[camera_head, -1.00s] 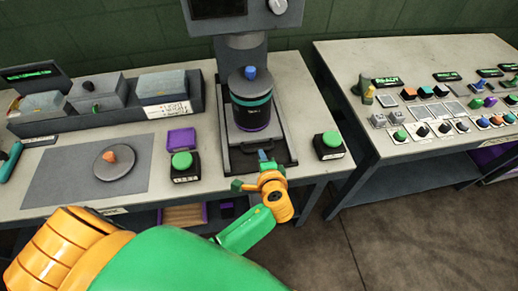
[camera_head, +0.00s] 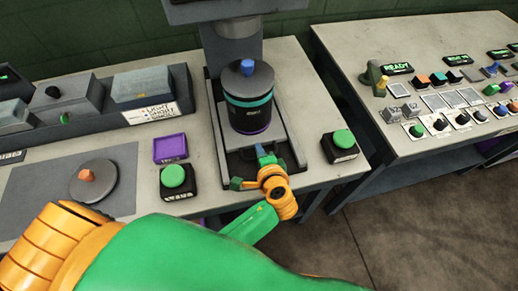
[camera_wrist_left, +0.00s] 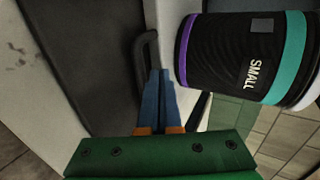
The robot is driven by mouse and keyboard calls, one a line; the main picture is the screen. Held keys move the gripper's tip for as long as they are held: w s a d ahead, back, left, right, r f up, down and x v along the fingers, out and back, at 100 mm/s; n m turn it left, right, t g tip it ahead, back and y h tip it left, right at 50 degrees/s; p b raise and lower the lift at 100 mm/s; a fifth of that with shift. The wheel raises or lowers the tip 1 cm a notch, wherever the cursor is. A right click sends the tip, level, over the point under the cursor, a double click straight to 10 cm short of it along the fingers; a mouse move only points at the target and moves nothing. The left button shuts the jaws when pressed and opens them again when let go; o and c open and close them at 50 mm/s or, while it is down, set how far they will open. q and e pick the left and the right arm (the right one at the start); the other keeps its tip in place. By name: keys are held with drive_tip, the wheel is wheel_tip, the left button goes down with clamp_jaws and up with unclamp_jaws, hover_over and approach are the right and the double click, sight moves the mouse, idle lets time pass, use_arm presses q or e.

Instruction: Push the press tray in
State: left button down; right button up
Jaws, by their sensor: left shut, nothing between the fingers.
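The press tray (camera_head: 224,137) is a grey sliding plate at the foot of the press (camera_head: 232,48), with a dark handle at its front edge. A black canister (camera_head: 247,112) with teal and purple bands stands upright on the tray. In the left wrist view the canister (camera_wrist_left: 245,55) reads "SMALL", and the dark handle (camera_wrist_left: 143,62) shows beside my fingertips. My left gripper (camera_head: 262,151) is shut and empty at the tray's front, by the handle; I cannot tell whether it touches. My right gripper is not in view.
Green-topped buttons stand on both sides of the tray, left (camera_head: 174,180) and right (camera_head: 341,143). A purple box (camera_head: 170,148) and a grey disc with an orange knob (camera_head: 92,184) lie further left. A second table (camera_head: 400,60) with many small parts stands at right, across a floor gap.

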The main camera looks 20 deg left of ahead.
use_arm(q)
drive_tip(key=w+a, duration=0.2)
drive_tip(key=w, duration=0.1)
drive_tip(key=w+a+b, duration=0.1)
drive_tip(key=w+a, duration=0.1)
drive_tip(key=w, duration=0.1)
drive_tip(key=w+a, duration=0.2)
drive_tip(key=w, duration=0.2)
drive_tip(key=shift+a+f+b, duration=0.2)
drive_tip(key=shift+a+b, duration=0.2)
drive_tip(key=shift+w+a+r, duration=0.1)
drive_tip(key=shift+w+a, duration=0.05)
drive_tip(key=shift+w, duration=0.1)
drive_tip(key=shift+s+r, duration=0.1)
drive_tip(key=shift+r, duration=0.15)
